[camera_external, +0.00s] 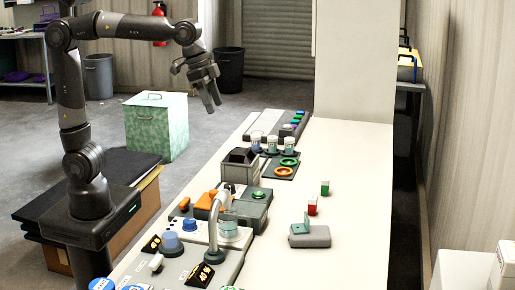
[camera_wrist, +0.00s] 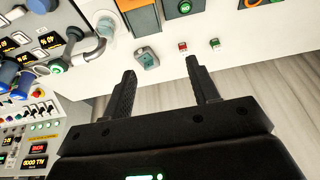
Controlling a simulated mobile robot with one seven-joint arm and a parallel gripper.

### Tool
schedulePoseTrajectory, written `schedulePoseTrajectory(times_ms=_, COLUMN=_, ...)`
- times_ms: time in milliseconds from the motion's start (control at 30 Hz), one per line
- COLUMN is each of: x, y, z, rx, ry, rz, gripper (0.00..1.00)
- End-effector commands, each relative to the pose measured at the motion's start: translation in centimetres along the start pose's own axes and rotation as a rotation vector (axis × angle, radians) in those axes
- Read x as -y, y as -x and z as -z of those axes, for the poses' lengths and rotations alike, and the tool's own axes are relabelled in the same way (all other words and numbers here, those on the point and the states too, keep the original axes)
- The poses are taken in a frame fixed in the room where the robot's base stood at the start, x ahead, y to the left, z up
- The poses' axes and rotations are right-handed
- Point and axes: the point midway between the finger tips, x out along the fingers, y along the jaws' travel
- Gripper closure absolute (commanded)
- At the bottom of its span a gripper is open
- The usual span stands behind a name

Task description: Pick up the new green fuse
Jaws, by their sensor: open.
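The new green fuse (camera_external: 325,188) is a small green block standing on the white table, right of the middle. It also shows in the wrist view (camera_wrist: 215,44), at the top, beyond and right of my fingertips. A similar red block (camera_external: 312,206) stands beside it, also seen in the wrist view (camera_wrist: 182,47). A grey holder (camera_external: 311,239) with an upright green part sits closer to the camera. My gripper (camera_external: 208,97) is open and empty, high above the table's left side and well apart from the fuse. Its two fingers (camera_wrist: 161,68) are spread in the wrist view.
Control panels with knobs, a bent pipe (camera_external: 213,220) and a dark box (camera_external: 239,165) line the table's left side. Green and orange rings (camera_external: 284,171) and several glass jars stand farther back. The table's right side is mostly clear, bounded by a pale pillar (camera_external: 354,60) behind.

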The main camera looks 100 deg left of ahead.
Motion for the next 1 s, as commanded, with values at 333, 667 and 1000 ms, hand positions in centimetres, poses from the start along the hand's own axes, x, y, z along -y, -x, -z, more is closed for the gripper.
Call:
schedulePoseTrajectory(times_ms=333, x=4.0, y=-4.4, z=10.5, rx=0.087, ry=0.013, rz=0.007, gripper=0.45)
schedulePoseTrajectory(times_ms=667, x=8.5, y=-11.2, z=17.8, rx=0.166, ry=0.023, rz=0.007, gripper=0.45)
schedulePoseTrajectory(times_ms=1000, x=13.6, y=-20.4, z=22.1, rx=0.245, ry=0.036, rz=0.000, gripper=0.45)
